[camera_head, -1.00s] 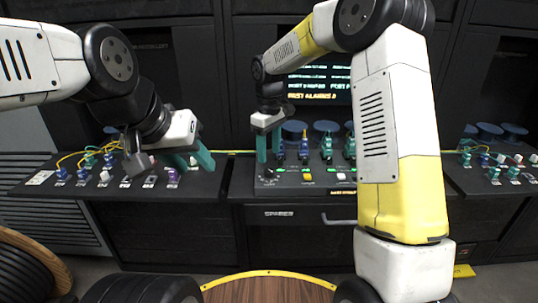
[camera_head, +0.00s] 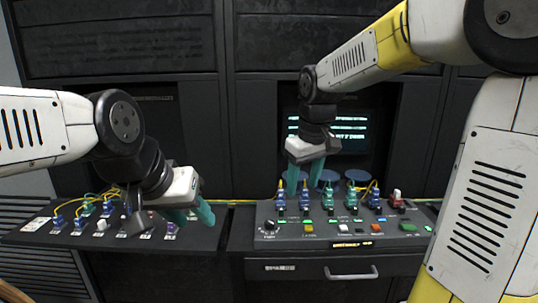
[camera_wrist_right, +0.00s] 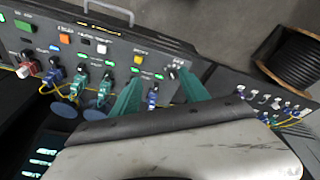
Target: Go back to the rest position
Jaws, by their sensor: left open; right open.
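My left gripper (camera_head: 191,216) is open and empty, its teal fingers over the right end of the left panel in the head view. My right gripper (camera_head: 305,178) is open and hangs above the central console (camera_head: 345,236), near its leftmost blue connector (camera_head: 281,202). In the right wrist view the teal fingers of my right gripper (camera_wrist_right: 158,92) stand apart. A blue connector (camera_wrist_right: 152,97) shows between them in that view; whether they touch it I cannot tell.
Several blue and teal connectors stand along the console, with lit buttons in front. The left panel (camera_head: 30,236) carries more connectors and yellow cables. A screen (camera_head: 350,130) is behind my right arm. A black cable spool (camera_wrist_right: 293,58) shows in the right wrist view.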

